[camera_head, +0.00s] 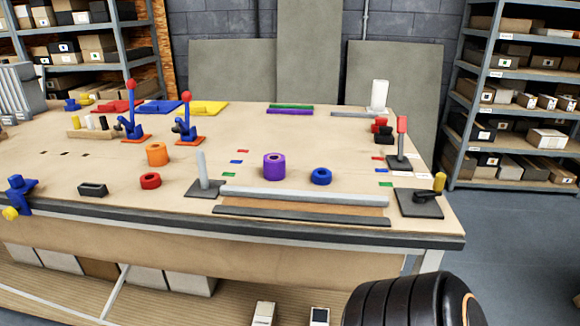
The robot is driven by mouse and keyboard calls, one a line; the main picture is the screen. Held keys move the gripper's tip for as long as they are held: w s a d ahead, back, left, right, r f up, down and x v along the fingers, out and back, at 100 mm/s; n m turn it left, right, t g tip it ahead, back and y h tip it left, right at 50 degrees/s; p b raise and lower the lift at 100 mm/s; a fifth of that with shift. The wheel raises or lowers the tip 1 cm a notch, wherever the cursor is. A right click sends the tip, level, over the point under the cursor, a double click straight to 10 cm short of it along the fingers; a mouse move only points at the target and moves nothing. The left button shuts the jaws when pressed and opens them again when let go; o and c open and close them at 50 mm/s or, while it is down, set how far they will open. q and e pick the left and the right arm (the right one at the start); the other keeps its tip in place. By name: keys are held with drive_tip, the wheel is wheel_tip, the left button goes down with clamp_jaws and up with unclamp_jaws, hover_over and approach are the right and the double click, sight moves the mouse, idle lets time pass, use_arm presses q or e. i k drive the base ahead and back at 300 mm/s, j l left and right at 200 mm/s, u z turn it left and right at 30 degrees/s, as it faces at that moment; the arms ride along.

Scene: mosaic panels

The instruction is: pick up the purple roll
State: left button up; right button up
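The purple roll (274,167) stands upright on the wooden workbench (330,140), right of the middle of its near half. It is a short cylinder with a hole in its top, and nothing covers it. Neither of my grippers is in view. A black ribbed part at the bottom right edge appears to be part of my own arm, well apart from the roll.
A blue ring (321,176) lies right of the roll. A grey upright post (202,172) stands to its left, and a long grey bar (305,196) lies in front. An orange roll (157,154) and a red ring (150,181) are further left. Bare tabletop lies behind the roll.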

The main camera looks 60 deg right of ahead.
sight(274, 164)
drive_tip(key=z, duration=1.4)
drive_tip(key=i+z, duration=0.25)
drive_tip(key=z, duration=0.2)
drive_tip(key=i+j+z, duration=0.15)
drive_tip(key=z, duration=0.3)
drive_tip(key=i+j, duration=0.6)
drive_tip(key=k, duration=0.25)
drive_tip(key=k+u, duration=0.15)
drive_tip(key=u, duration=0.3)
drive_tip(key=k+u, duration=0.15)
drive_tip(key=u, duration=0.3)
drive_tip(key=k+l+u, duration=0.1)
drive_tip(key=l+u, duration=0.25)
drive_tip(key=k+l+u, duration=0.1)
drive_tip(key=u, duration=0.3)
